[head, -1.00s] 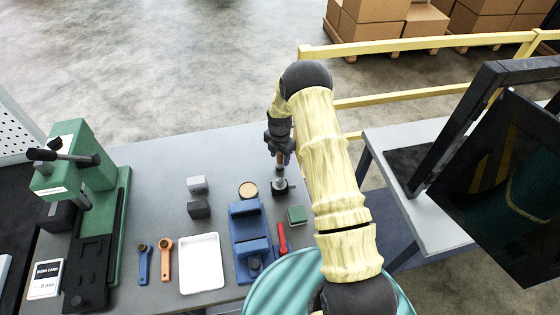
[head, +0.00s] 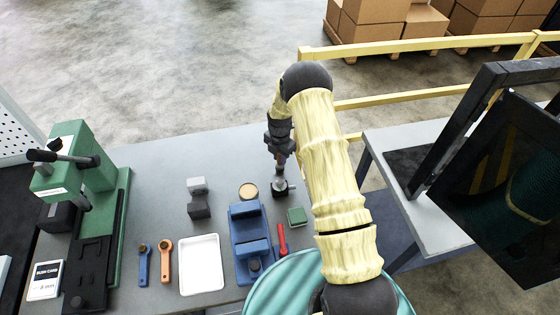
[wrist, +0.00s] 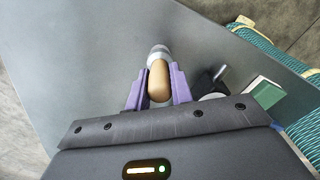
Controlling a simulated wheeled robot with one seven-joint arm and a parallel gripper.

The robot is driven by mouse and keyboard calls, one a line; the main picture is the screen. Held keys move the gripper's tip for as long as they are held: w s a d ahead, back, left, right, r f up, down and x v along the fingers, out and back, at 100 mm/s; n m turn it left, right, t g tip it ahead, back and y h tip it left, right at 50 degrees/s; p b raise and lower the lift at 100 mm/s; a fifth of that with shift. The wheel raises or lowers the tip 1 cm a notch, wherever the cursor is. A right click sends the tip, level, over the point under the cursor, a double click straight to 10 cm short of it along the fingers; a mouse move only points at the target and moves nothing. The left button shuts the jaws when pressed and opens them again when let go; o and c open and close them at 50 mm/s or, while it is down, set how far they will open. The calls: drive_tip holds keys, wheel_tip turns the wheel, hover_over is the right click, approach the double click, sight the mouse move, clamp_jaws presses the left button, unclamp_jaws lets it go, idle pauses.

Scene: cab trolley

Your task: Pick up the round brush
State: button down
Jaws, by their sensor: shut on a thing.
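The round brush has a tan wooden handle (wrist: 159,82) and a pale grey end (wrist: 159,52). In the wrist view the handle lies between the two purple fingers of my gripper (wrist: 158,88), which are shut on it. In the head view my gripper (head: 281,158) points down over the far right part of the grey bench, and the brush's pale end (head: 279,185) shows just below it. I cannot tell whether that end touches the bench. My fingers partly hide the handle.
A small black fixture (head: 289,189) stands close beside the brush. A green block (head: 297,216), a tan round lid (head: 248,190), a blue vise (head: 250,240) and a red tool (head: 282,238) are nearby.

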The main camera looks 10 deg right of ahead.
drive_tip(key=shift+r, duration=0.1)
wheel_tip(320, 180, up, 10)
drive_tip(key=b, duration=0.4)
idle(2.0)
